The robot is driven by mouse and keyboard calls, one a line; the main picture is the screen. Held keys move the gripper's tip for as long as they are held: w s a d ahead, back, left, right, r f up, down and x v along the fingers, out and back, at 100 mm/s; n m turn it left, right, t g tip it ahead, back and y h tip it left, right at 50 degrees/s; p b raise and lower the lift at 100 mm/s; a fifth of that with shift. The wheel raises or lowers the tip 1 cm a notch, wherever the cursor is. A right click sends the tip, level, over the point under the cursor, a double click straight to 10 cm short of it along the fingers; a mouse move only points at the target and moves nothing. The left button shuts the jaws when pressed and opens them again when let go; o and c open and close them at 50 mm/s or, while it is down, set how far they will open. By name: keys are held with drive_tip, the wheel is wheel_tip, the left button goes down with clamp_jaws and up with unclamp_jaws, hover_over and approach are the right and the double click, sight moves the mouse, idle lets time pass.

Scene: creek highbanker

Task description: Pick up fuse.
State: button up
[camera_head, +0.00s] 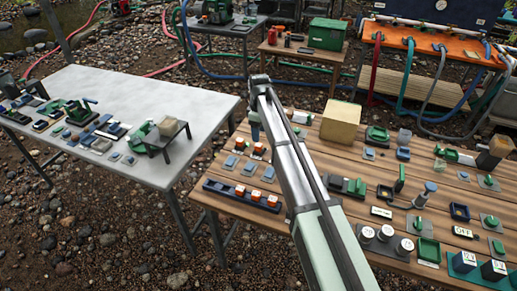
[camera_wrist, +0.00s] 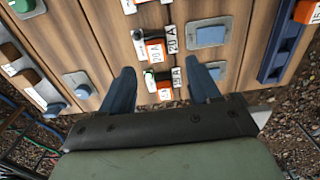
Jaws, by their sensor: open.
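The fuse marked 15 A (camera_wrist: 164,86) is between my gripper's fingers, and the fuse marked 20 A (camera_wrist: 155,50) is just beyond the fingertips. My gripper (camera_wrist: 161,70) is open, with one blue finger on each side and clear gaps to the nearer fuse. In the head view, two orange-topped pieces, one at left (camera_head: 240,143) and one at right (camera_head: 259,148), sit near the table's far left edge. My gripper (camera_head: 254,130) is over them there, partly hidden by my arm.
A dark blue rack (camera_head: 215,186) holding several orange pieces stands at the near left edge; it also shows in the wrist view (camera_wrist: 277,58). Blue-grey pads (camera_wrist: 208,35) lie beside the fuses. A tan box (camera_head: 340,122) stands right of my arm.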

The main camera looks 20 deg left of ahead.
sight(258, 145)
drive_tip(key=shift+w+a+f, duration=0.15)
drive_tip(key=shift+w+f, duration=0.05)
drive_tip(key=shift+f, duration=1.65)
drive_tip(key=shift+w+a+f, duration=0.1)
drive_tip(key=shift+w+f, duration=0.05)
drive_tip(key=shift+f, duration=1.65)
drive_tip(key=shift+c, duration=0.3)
drive_tip(key=c, duration=1.1)
